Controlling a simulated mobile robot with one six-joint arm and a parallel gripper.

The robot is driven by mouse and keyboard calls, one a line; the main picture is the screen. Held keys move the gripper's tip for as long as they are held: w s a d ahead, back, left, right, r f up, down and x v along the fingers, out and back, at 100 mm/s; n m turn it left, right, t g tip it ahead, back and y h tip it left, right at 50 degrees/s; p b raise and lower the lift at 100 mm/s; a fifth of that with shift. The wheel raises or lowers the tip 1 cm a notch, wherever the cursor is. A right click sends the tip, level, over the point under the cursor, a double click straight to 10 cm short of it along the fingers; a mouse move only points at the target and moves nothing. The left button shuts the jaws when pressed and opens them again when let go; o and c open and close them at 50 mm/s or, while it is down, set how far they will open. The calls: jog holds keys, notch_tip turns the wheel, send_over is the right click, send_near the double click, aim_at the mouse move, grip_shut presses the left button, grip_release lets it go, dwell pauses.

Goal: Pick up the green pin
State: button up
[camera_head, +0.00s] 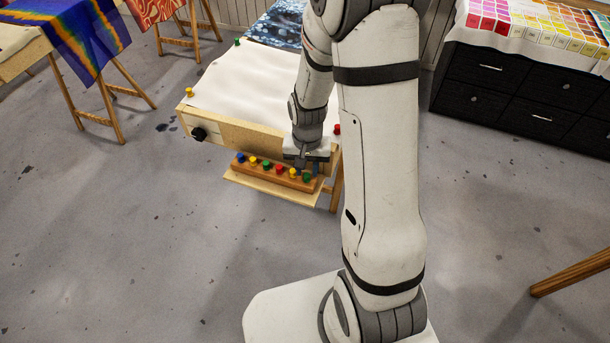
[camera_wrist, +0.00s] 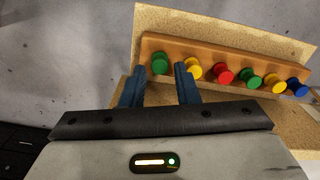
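A green pin (camera_wrist: 160,63) with a round head stands at the left end of a wooden rack (camera_wrist: 209,59) in the wrist view. In the head view this pin (camera_head: 307,177) is at the rack's right end. My gripper (camera_wrist: 160,70) is open, with its blue fingers on either side of the pin's line in the wrist view. The pin shows in the gap at the fingertips; I cannot tell whether they touch it. A second green pin (camera_wrist: 249,79) stands farther along the rack, and a third (camera_head: 237,41) is at the table's far left corner.
Yellow (camera_wrist: 193,69), red (camera_wrist: 223,73) and blue (camera_wrist: 297,86) pins share the rack, close together. The rack sits on a ledge (camera_head: 243,182) below the table's front edge. A white cloth-covered frame table (camera_head: 250,85) stands behind. A red pin (camera_head: 337,129) is at its right corner.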

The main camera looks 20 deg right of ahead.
aim_at(307, 174)
jog(key=shift+f, duration=0.75)
jog(key=shift+c, duration=0.2)
grip_shut()
notch_tip(307, 174, up, 10)
